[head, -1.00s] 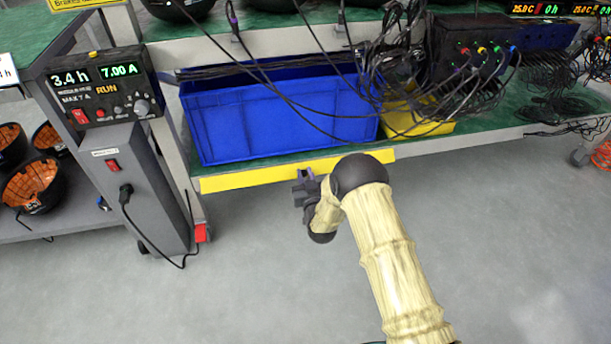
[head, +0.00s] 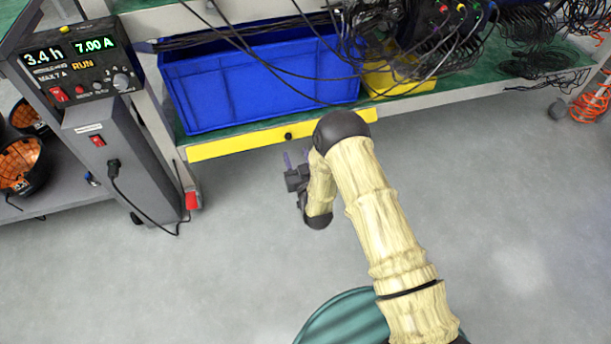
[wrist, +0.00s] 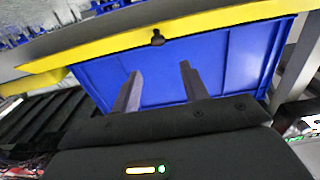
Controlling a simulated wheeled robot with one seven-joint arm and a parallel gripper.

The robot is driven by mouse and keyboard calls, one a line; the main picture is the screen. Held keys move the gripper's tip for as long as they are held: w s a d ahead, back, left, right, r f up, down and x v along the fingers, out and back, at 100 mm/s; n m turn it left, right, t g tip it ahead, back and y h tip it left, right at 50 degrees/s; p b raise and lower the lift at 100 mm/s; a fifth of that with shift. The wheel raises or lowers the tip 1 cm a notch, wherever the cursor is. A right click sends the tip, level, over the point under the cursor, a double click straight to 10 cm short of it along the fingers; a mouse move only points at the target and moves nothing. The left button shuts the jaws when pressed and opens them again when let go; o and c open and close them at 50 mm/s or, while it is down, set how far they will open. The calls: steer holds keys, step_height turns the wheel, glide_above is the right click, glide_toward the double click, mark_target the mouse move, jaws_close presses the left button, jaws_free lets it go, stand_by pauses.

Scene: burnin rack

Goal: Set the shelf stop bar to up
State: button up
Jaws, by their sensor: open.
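The shelf stop bar is a long yellow bar (head: 235,145) along the front edge of the lower shelf, in front of and below the blue bin. A small black knob (head: 288,136) sits near its middle. In the wrist view the yellow bar (wrist: 110,47) crosses the upper part, with the knob (wrist: 158,38) beyond the fingertips. My gripper (head: 295,158) is just below the knob in the head view, apart from the bar. In the wrist view my gripper (wrist: 160,75) is open, with nothing between its two fingers.
A blue bin (head: 260,80) stands on the shelf behind the bar, with a yellow bin (head: 395,78) to its right. Black cables hang over both. A grey power unit (head: 120,165) with a display stands at the left.

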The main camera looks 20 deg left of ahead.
steer(key=p+v, duration=0.2)
steer(key=v, duration=0.7)
steer(key=shift+p, duration=0.35)
steer(key=shift+s+d, duration=0.1)
steer(key=w+d+r+m+g+h+p, duration=0.1)
steer(key=w+d+r+g+h+p, duration=0.15)
steer(key=w+d+r, duration=0.4)
steer(key=d+r+m+g+h+p, duration=0.1)
steer(key=d+r+g+h, duration=0.2)
steer(key=d+r, duration=0.55)
steer(key=s+d+r+m+g+h+p, duration=0.1)
steer(key=s+d+r+g, duration=0.1)
steer(key=s+d+r, duration=0.2)
steer(key=s+d+r+m+g+h+p, duration=0.1)
steer(key=s+d+r+g, duration=0.2)
steer(key=s, duration=0.6)
steer(key=s+d+r+m+g+h+p, duration=0.1)
steer(key=s+d+r+m+g, duration=0.1)
steer(key=s+d+r, duration=0.5)
steer(key=shift+d+r+h, duration=0.25)
steer(key=shift+r+h, duration=0.1)
steer(key=shift+r, duration=0.05)
